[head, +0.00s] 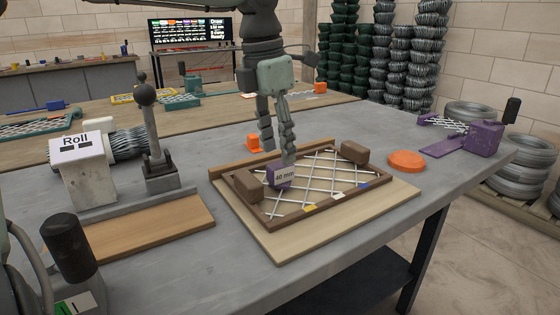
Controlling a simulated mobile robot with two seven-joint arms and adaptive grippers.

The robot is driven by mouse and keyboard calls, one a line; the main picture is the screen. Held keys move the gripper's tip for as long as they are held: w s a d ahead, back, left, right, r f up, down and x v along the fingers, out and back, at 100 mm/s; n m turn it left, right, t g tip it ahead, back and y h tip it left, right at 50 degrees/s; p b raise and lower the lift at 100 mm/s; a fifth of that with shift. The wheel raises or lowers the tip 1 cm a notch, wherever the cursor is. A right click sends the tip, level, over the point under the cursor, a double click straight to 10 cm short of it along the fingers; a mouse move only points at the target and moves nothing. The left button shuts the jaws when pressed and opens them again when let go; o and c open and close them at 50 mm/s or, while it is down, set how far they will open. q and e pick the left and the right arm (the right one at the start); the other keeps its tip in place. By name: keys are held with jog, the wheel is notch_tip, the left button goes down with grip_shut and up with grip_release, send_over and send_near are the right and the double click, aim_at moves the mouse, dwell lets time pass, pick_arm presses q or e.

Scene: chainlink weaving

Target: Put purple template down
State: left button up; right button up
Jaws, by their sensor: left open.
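The purple template (271,174), with a white "40 mm" label, rests at the left part of a brown wooden frame (268,222) that holds a diamond wire mesh (322,176). My left gripper (277,150) comes down from above, right at the template. Its fingers are apart, and one fingertip overlaps the template's upper edge; I cannot tell whether it touches. Part of the template is hidden behind the label and the finger. My right gripper does not show.
Brown blocks (355,152) sit on the frame's corners, and a pale board (395,196) lies under it. An orange disc (406,161) and a purple tool (484,137) are to the right. A lever (150,125) and a "Roll" box (84,175) stand left.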

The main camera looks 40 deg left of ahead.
aim_at(272, 166)
pick_arm(q)
notch_tip(272, 166, up, 8)
jog(key=s, duration=0.1)
jog(key=shift+a+f, duration=0.2)
jog(key=shift+f, duration=0.1)
dwell(1.2)
